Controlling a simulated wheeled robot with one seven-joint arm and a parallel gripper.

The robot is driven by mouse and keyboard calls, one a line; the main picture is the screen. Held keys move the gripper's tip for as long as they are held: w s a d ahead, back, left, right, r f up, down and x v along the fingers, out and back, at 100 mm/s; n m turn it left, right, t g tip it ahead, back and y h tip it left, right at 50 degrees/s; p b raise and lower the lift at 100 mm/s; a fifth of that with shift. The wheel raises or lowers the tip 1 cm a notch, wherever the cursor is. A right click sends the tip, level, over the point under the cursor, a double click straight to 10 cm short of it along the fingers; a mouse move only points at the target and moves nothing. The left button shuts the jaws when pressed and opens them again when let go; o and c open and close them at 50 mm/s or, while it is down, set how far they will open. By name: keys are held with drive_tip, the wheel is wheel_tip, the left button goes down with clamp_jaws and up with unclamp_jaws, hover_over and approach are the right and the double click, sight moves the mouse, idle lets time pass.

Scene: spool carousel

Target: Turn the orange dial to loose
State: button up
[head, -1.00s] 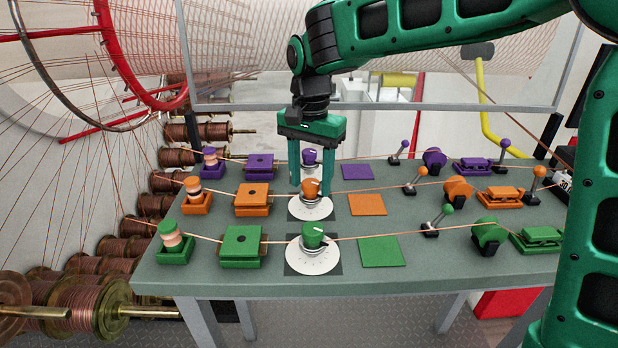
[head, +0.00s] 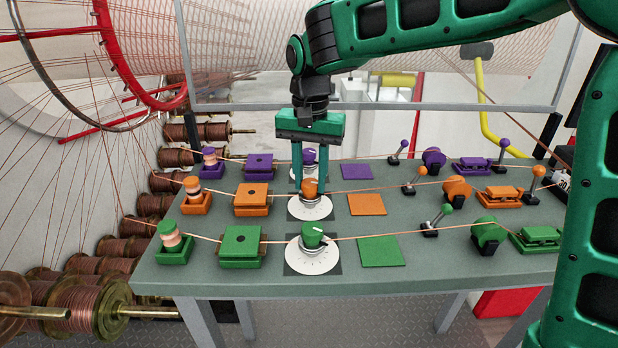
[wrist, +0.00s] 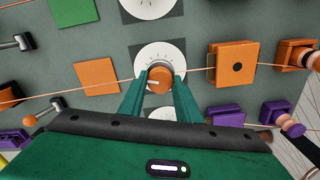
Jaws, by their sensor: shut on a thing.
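The orange dial (head: 310,188) stands on a white marked disc (head: 300,209) in the middle row of the table. My gripper (head: 310,188) points straight down, with one finger on each side of the dial, and is shut on it. In the wrist view the orange dial (wrist: 159,79) sits between the two green fingertips, with a white pointer line on its top. The marks on the white disc (wrist: 150,50) are too small to read, and the fingers hide part of the disc.
The purple dial (head: 309,155) stands just behind and the green dial (head: 312,236) in front. An orange block (head: 252,198) is to the left and a flat orange pad (head: 366,204) to the right. Copper wires run across each row at dial height.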

drive_tip(key=n, duration=0.5)
drive_tip(key=shift+n, duration=0.3)
drive_tip(key=n, duration=1)
drive_tip(key=shift+n, duration=0.4)
drive_tip(key=shift+w+d+r+n, duration=0.1)
drive_tip(key=shift+w+n, duration=0.05)
drive_tip(key=shift+n, duration=2.15)
drive_tip(key=o, duration=1.1)
drive_tip(key=shift+c, duration=0.2)
